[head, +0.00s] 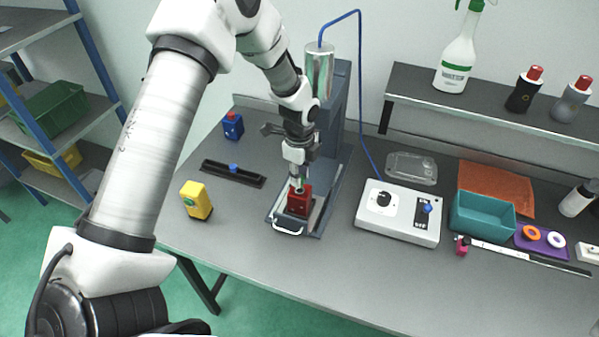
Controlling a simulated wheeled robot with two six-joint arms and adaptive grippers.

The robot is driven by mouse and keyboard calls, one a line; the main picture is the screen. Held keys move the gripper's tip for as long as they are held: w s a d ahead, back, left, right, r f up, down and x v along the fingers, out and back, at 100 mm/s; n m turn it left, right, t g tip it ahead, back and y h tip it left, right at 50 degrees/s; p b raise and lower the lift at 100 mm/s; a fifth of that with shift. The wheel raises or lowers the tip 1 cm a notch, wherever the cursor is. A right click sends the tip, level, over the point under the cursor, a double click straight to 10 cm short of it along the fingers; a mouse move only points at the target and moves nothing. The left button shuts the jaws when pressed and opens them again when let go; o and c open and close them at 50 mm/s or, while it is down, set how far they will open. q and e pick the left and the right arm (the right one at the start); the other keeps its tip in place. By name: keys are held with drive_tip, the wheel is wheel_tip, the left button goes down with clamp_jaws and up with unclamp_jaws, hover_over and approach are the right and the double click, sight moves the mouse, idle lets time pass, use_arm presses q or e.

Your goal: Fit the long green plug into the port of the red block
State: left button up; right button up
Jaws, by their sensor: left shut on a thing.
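The red block (299,201) sits upright on the grey test stand's base (318,215), behind the stand's white handle. My left gripper (298,180) points down just above the block and is shut on a slim thing between its fingertips. I take this to be the long green plug, but it is mostly hidden and too small to make out clearly. I cannot tell whether its lower end touches the block or is in the port. The port itself is hidden by the gripper. My right gripper is not in view.
A yellow block (196,200), a black rail (233,173) and a blue block (232,126) lie left of the stand. A white control box (399,212) and a teal bin (482,214) are on the right. The stand's column rises behind my gripper. The front of the table is clear.

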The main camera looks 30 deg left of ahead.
use_arm(q)
drive_tip(key=shift+s+r, duration=0.15)
idle(0.4)
drive_tip(key=shift+p, duration=0.5)
idle(0.6)
drive_tip(key=shift+f+b, duration=0.85)
drive_tip(key=shift+f, duration=0.45)
drive_tip(key=o, duration=0.8)
drive_tip(key=shift+r, duration=0.1)
wheel_tip(320, 180, up, 12)
drive_tip(key=shift+f, duration=0.1)
